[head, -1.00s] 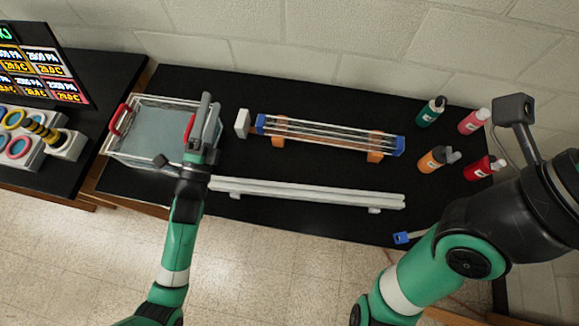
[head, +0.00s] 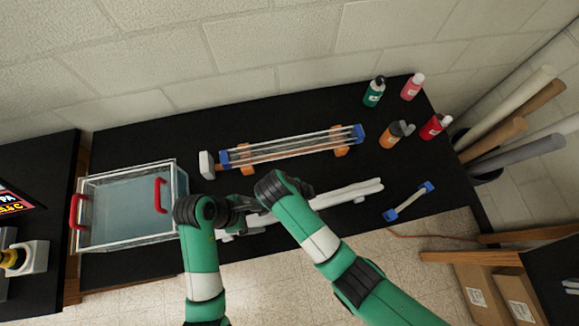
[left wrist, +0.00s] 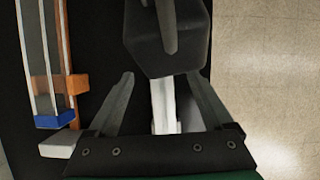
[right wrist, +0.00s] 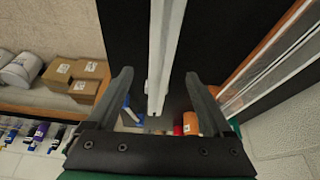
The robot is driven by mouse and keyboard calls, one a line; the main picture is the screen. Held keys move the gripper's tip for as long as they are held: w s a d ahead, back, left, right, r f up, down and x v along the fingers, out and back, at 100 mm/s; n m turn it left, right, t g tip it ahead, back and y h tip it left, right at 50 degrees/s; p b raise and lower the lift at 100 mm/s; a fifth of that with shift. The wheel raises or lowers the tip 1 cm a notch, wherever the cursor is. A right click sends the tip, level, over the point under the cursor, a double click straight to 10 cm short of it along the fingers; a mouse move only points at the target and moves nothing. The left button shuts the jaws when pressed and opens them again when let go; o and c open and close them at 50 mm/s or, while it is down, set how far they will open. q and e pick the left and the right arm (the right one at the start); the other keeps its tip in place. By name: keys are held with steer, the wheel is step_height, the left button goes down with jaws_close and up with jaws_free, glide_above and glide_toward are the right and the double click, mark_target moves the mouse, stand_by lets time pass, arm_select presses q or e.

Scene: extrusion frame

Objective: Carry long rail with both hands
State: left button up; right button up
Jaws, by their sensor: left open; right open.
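The long pale rail (head: 345,196) lies on the front part of the black table, its left part partly hidden by my two wrists in the head view. It also shows between my left fingers in the left wrist view (left wrist: 163,102) and between my right fingers in the right wrist view (right wrist: 160,70). My left gripper (left wrist: 162,90) is open over the rail. My right gripper (right wrist: 160,88) is open over it too, fingers spread on either side with gaps. In the head view the two grippers are close together and their fingertips are hard to make out.
A blue-ended rod fixture (head: 290,148) on orange supports stands behind the rail. A clear bin (head: 125,170) with red handles is at the left. A small blue-ended bar (head: 408,202) lies at the right, with several bottles (head: 374,92) behind. Tubes (head: 520,107) stand off the table's right.

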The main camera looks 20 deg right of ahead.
mark_target(273, 216)
arm_select(q)
steer(key=shift+f, duration=0.1)
arm_select(e)
steer(key=shift+f, duration=0.1)
arm_select(q)
steer(key=x, duration=1.1)
steer(key=shift+d+f, duration=0.15)
steer(key=shift+d, duration=0.05)
arm_select(e)
steer(key=x, duration=1.1)
steer(key=shift+d+f, duration=0.15)
steer(key=shift+d, duration=0.05)
steer(key=shift+w, duration=0.1)
arm_select(q)
jaws_close()
arm_select(e)
jaws_close()
